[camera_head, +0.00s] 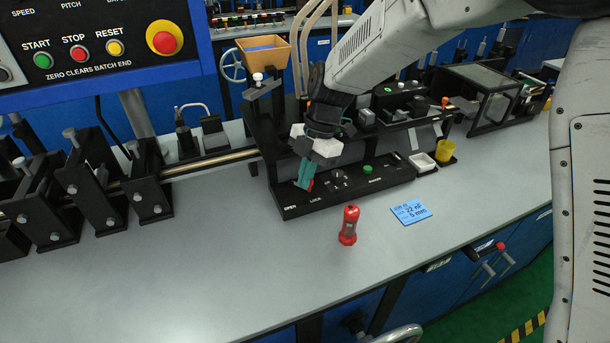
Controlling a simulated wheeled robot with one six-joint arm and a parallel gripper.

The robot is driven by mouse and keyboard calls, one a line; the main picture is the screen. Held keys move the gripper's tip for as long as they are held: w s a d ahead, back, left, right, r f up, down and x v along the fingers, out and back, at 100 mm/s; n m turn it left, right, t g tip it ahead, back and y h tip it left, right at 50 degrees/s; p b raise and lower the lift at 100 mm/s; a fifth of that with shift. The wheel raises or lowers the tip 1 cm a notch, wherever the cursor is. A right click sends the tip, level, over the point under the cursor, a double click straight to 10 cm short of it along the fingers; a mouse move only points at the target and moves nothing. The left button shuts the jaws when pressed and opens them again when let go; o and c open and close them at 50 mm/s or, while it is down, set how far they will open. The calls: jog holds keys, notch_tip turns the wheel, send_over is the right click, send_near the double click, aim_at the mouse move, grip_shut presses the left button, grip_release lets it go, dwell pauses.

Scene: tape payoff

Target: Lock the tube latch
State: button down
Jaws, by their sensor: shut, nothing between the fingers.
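The black machine's front panel (345,199) stands on the grey bench and carries white OPEN and LOCK labels along its front edge. My gripper (305,184) points down over the left end of this panel, just behind the OPEN and LOCK labels. The tube latch cannot be made out clearly; the fingers cover the spot above the labels. I cannot tell the latch's position or whether the fingertips touch it.
A red flashlight-like object (348,225) stands on the bench in front of the panel. A blue note card (411,212) lies to its right. A white tray (422,162) and yellow cup (445,150) sit further right. Black clamp stands (95,185) are at left. The front-left bench is clear.

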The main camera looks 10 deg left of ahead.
aim_at(292, 204)
jog(key=s+a, duration=0.1)
jog(key=s, duration=0.1)
jog(key=s+a, duration=0.1)
jog(key=shift+s+a+r, duration=0.2)
jog(key=shift+a+r, duration=0.1)
jog(key=shift+a, duration=0.05)
jog(key=v, duration=0.9)
jog(key=shift+w+r, duration=0.3)
jog(key=shift+w, duration=0.05)
jog(key=shift+d, duration=0.15)
